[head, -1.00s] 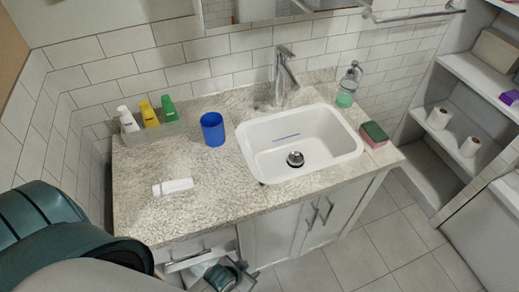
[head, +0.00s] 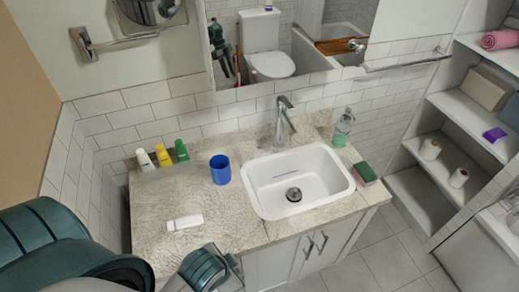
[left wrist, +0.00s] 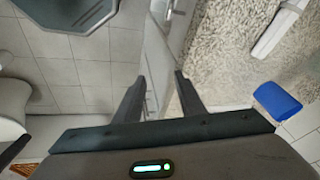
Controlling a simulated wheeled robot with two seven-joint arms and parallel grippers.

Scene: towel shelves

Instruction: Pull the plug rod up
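The white sink (head: 297,206) is set in the speckled counter (head: 160,215), with a dark round drain plug (head: 293,194) at its bottom. The chrome faucet (head: 284,122) stands behind it. A plug rod is too small to make out clearly by the faucet's base. My left gripper (head: 236,268) is low at the counter's front edge, left of the sink and well apart from the faucet. In the left wrist view its two fingers (left wrist: 160,85) are spread with nothing between them. My right gripper is not in view.
A blue cup (head: 220,170) stands left of the sink. A white item (head: 185,222) lies near the front edge. Several small tubes (head: 163,156) stand at the back left. A soap bottle (head: 343,128) and a sponge (head: 365,173) are right of the sink. Shelves (head: 450,160) stand at right.

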